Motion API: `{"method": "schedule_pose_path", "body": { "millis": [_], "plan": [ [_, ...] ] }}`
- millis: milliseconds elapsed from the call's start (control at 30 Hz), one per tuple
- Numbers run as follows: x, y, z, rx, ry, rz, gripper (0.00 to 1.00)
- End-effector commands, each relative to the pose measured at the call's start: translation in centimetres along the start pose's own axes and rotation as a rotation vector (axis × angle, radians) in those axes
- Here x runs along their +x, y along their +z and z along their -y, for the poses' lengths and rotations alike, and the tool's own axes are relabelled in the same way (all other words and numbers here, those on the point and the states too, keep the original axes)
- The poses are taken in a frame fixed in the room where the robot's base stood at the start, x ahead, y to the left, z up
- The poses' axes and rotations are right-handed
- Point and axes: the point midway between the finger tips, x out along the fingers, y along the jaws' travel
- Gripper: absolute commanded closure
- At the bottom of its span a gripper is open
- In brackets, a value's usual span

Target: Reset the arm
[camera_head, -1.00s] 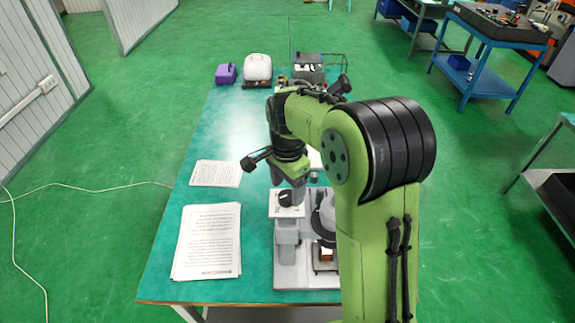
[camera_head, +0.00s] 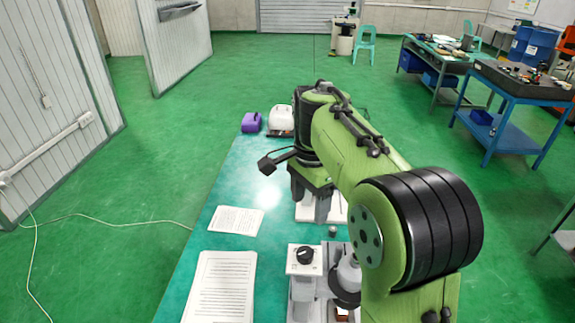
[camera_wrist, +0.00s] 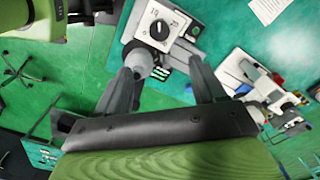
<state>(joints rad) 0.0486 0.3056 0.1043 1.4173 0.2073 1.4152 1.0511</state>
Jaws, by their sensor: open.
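My gripper (camera_head: 312,205) hangs above the teal table (camera_head: 234,187) in the head view, behind the grey machine (camera_head: 304,262) with a black knob. Its fingers point down and are apart. In the wrist view my gripper (camera_wrist: 160,85) shows two grey fingers spread wide with nothing held between them. My green arm covers the right part of the table in the head view.
Paper sheets (camera_head: 222,285) lie on the table's left side. A purple box (camera_head: 251,122) and a white rounded device (camera_head: 281,117) stand at its far end. A blue cart (camera_head: 510,105) stands to the right. Green floor is free on the left.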

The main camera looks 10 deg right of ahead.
Motion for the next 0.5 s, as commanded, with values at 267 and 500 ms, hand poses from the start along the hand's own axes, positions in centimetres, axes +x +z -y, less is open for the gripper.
{"method": "schedule_pose_path", "body": {
  "millis": [267,500],
  "plan": [
    [-1.1,1.9,-5.6,-0.295,-0.092,-0.092,0.30],
    [1.3,5.5,-14.9,-0.789,-0.217,-0.267,0.30]
  ]
}}
